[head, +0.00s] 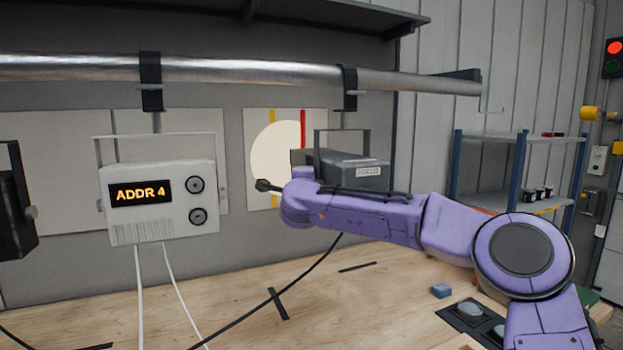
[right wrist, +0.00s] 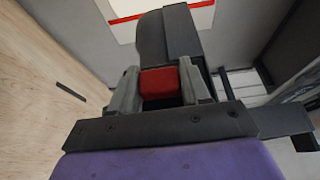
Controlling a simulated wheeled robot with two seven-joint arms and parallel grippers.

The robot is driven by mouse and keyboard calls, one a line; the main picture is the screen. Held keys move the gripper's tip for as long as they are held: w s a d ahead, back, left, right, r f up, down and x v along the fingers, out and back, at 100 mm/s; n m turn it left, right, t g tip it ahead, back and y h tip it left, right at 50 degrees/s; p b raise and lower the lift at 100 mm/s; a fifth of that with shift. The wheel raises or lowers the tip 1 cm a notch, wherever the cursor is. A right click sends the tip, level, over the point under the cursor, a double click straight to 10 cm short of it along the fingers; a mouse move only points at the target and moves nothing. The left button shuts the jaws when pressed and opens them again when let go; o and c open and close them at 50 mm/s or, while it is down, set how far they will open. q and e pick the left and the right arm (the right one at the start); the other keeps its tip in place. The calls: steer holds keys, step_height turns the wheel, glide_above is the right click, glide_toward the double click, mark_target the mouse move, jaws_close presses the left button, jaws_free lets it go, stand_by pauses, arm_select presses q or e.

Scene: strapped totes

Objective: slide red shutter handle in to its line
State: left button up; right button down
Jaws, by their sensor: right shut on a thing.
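The red shutter handle (right wrist: 160,83) sits between the two grey fingers of my right gripper (right wrist: 158,76), which is shut on it. The handle is on the dark grey lamp (right wrist: 180,33), which hangs from the metal bar and also shows in the head view (head: 352,165). In the head view my purple right wrist is in front of the lamp and hides the handle and fingers. A red line (head: 303,122) and a yellow line (head: 272,116) mark the white panel behind a round cream spot (head: 268,155). The red line also crosses the right wrist view (right wrist: 150,15). My left gripper is not in view.
A white box (head: 160,218) reading "ADDR 4" hangs to the left, with white cables below. A black unit (head: 12,205) is at the far left. A dark cable (head: 290,285) crosses the wooden bench. The metal bar (head: 220,70) runs overhead.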

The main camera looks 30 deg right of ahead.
steer(key=shift+f, duration=0.1)
steer(key=shift+a, duration=0.15)
steer(key=c, duration=0.8)
jaws_free()
steer(key=shift+a, duration=0.2)
steer(key=shift+o, duration=1)
steer(key=shift+a, duration=0.15)
steer(key=shift+d, duration=0.25)
steer(key=shift+s+a+b, duration=0.15)
steer(key=shift+s+b, duration=0.2)
steer(key=shift+b, duration=0.05)
steer(key=b+v, duration=0.3)
steer(key=v, duration=0.6)
steer(key=shift+s+a+b, duration=0.3)
steer(key=shift+a+b, duration=0.05)
